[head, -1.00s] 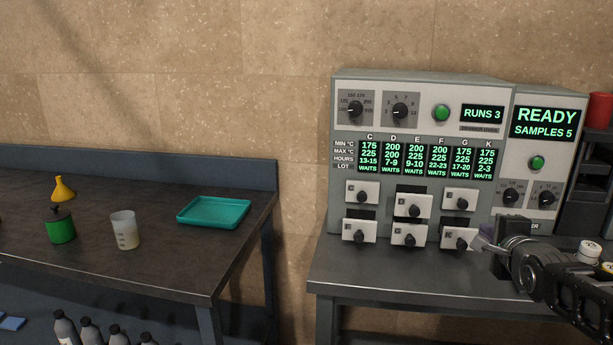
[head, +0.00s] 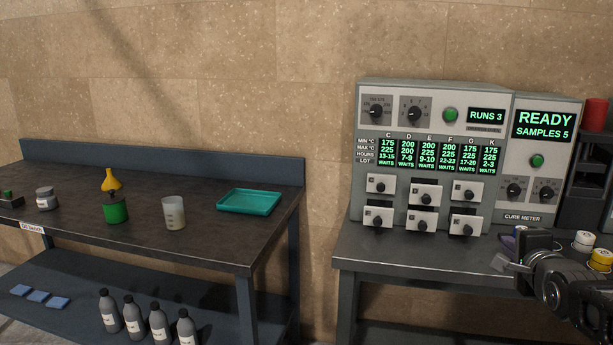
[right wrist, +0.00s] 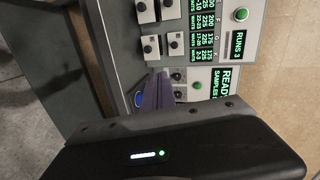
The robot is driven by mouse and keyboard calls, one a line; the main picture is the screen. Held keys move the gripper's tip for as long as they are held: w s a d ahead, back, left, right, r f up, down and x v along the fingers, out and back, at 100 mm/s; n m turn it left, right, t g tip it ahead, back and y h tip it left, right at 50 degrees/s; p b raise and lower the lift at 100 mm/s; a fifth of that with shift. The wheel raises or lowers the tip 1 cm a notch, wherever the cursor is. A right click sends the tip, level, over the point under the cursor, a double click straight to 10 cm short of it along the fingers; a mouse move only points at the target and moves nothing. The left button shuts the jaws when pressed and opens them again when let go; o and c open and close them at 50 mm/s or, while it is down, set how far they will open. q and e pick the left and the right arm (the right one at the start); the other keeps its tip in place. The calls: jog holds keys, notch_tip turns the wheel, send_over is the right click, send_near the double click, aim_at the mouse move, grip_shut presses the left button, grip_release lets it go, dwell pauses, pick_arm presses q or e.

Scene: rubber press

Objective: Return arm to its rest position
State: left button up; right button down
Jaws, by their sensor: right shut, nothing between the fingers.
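My right gripper (head: 503,264) is at the right of the head view, in front of the cure meter machine (head: 522,165) and over the front of its table. Its fingers are shut and empty, apart from the machine's drawers. In the right wrist view the fingers (right wrist: 158,92) point toward the machine, which shows turned on its side. The machine's small drawers (head: 422,222) have black knobs, and its screen (head: 543,124) reads READY, SAMPLES 5. My left gripper is not in view.
The dark bench (head: 150,225) at left holds a teal tray (head: 250,202), a beaker (head: 173,212), a green container (head: 115,211) and a yellow funnel (head: 110,180). Several grey bottles (head: 134,318) stand on its lower shelf. Small lidded jars (head: 583,241) stand close to my right arm.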

jog(key=s+a+f+n+g+y+p, duration=0.1)
jog(key=a+f+n+g+y, duration=0.1)
jog(key=a+f+n, duration=0.65)
jog(key=s+a+f+n+g+y+p, duration=0.15)
jog(key=a+f, duration=0.35)
jog(key=f, duration=0.9)
jog(key=s+a+f+n+g+y, duration=0.15)
jog(key=a+f+n, duration=0.25)
jog(key=a+f, duration=0.5)
jog(key=s+a+f+n+g+y+p, duration=0.1)
jog(key=s+a+f+g, duration=0.2)
jog(key=s+a+f, duration=0.2)
jog(key=s+a+f+n+g+y+p, duration=0.1)
jog(key=s+a+f+g, duration=0.2)
jog(key=s, duration=0.9)
jog(key=s+a+f+n+g+y+p, duration=0.1)
jog(key=s+a+f+n+g+p, duration=0.1)
jog(key=s+a+f, duration=0.7)
jog(key=shift+g, duration=0.4)
